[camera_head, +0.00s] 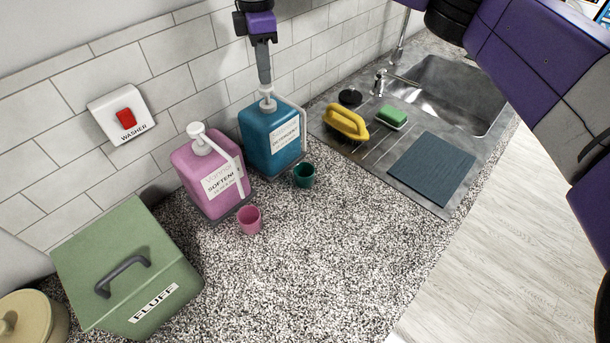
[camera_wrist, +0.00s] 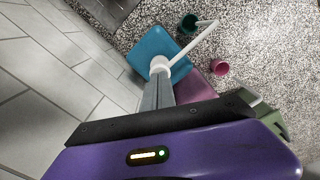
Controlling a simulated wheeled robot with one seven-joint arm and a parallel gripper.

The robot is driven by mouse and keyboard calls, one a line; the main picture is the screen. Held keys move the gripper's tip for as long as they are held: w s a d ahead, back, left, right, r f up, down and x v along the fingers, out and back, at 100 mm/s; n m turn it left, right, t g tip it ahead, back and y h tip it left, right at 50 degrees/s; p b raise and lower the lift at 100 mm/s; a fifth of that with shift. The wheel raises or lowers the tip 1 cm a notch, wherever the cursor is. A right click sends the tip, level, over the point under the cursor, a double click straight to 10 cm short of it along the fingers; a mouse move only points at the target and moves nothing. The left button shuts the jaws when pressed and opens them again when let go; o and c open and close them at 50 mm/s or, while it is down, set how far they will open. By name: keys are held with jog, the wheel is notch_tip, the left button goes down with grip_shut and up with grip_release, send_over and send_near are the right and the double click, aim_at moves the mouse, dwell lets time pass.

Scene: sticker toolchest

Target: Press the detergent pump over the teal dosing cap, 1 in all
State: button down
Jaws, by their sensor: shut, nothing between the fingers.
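The blue detergent bottle (camera_head: 268,137) stands on the counter against the tiled wall, with a white pump head (camera_head: 266,104) and a long white spout. The teal dosing cap (camera_head: 303,175) stands on the counter in front of it, near the spout's lower end. My gripper (camera_head: 265,82) points down, shut and empty, just above the pump head. In the wrist view my gripper (camera_wrist: 159,78) reaches to the white pump head (camera_wrist: 159,64); I cannot tell whether they touch. The teal cap (camera_wrist: 188,23) also shows there, beside the blue bottle (camera_wrist: 150,45).
A pink softener bottle (camera_head: 206,180) stands just left, with a pink cap (camera_head: 249,219) before it. A green FLUFF box (camera_head: 125,262) and beige jar (camera_head: 32,320) are at lower left. The sink (camera_head: 450,92), yellow brush (camera_head: 346,122) and sponge (camera_head: 391,117) are right. The front counter is clear.

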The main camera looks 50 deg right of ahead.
jog(key=shift+f, duration=1.3)
jog(key=shift+r+p, duration=1.2)
jog(key=shift+r, duration=0.3)
notch_tip(320, 180, up, 4)
jog(key=p, duration=0.4)
jog(key=shift+r, duration=1)
jog(key=shift+s, duration=0.1)
